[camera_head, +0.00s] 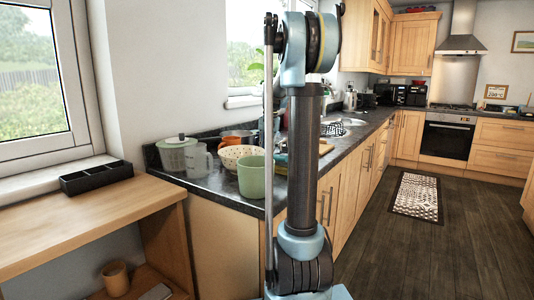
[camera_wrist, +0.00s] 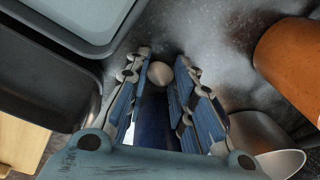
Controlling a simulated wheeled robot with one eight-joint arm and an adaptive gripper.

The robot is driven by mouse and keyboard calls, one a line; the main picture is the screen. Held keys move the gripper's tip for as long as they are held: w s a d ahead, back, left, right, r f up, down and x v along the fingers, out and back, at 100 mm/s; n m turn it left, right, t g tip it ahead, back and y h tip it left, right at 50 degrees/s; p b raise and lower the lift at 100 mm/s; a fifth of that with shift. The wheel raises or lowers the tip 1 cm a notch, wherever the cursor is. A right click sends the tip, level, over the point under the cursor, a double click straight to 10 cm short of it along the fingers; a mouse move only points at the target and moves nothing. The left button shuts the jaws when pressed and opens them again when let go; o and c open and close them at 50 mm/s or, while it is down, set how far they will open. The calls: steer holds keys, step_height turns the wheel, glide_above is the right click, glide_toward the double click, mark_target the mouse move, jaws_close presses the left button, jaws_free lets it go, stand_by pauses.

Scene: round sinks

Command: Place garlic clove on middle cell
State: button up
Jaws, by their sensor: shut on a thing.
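In the wrist view, my gripper (camera_wrist: 162,70) is shut on a small pale, rounded garlic clove (camera_wrist: 159,76), which shows between its fingertips. Dark speckled worktop lies behind it; I cannot tell how far the clove is above it. In the head view, a black tray (camera_head: 96,177) divided into cells sits on the wooden table at the left, near the window. Its middle cell is between two dividers, and its inside is mostly dark. My gripper and the clove are not visible in the head view.
The wooden table (camera_head: 75,226) is clear in front of the tray. The dark counter holds a green cup (camera_head: 251,177), a patterned bowl (camera_head: 232,157), a clear jug (camera_head: 199,162) and a salad spinner (camera_head: 177,155). The wrist view shows an orange vessel (camera_wrist: 290,62) at right and a grey-blue container (camera_wrist: 85,22) at upper left.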

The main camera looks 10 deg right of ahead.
steer(key=o, duration=0.5)
steer(key=shift+c, duration=0.2)
steer(key=shift+o, duration=0.3)
step_height(320, 180, up, 12)
steer(key=d, duration=0.1)
steer(key=shift+s, duration=0.3)
step_height(320, 180, up, 5)
steer(key=s+a+n+t, duration=0.1)
steer(key=s+n, duration=0.1)
steer(key=n, duration=0.2)
steer(key=shift+h, duration=0.4)
steer(key=f, duration=0.4)
steer(key=w+f, duration=0.1)
steer(key=f, duration=0.2)
steer(key=w+f, duration=0.1)
steer(key=f, duration=0.3)
steer(key=shift+a+f, duration=0.15)
steer(key=shift+f, duration=0.2)
steer(key=shift+w+f, duration=0.15)
steer(key=shift+f, duration=1.2)
steer(key=shift+w+f, duration=0.1)
steer(key=shift+f, duration=1.2)
